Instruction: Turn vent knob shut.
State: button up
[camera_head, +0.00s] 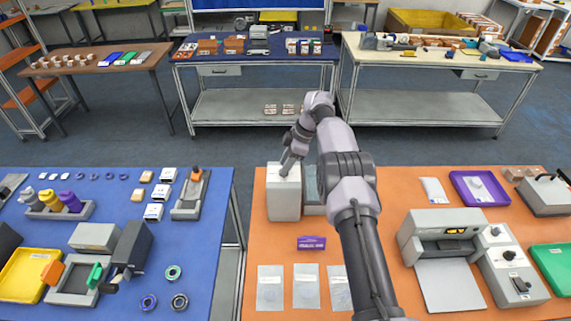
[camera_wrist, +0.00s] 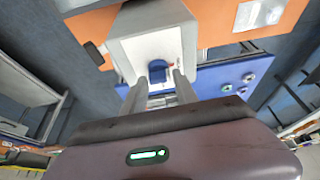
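A light grey box (camera_head: 284,200) stands at the left end of the orange table. I take this blue knob for the vent knob. My gripper (camera_wrist: 160,82) is open, with one finger on each side of the knob's near end. I cannot tell whether the fingers touch it. In the head view my gripper (camera_head: 287,166) is at the top of the box and the knob is hidden.
A grey piece (camera_head: 313,185) stands right of the box, partly behind my arm. A purple item (camera_head: 311,243) and several clear pouches (camera_head: 270,287) lie in front. A grey machine (camera_head: 443,235) stands to the right. A blue table (camera_head: 130,210) is left across a gap.

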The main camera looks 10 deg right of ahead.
jog(key=shift+o, duration=1.1)
jog(key=p+v, duration=0.8)
jog(key=v, duration=0.9)
jog(key=shift+r, duration=0.3)
jog(key=shift+a, duration=0.1)
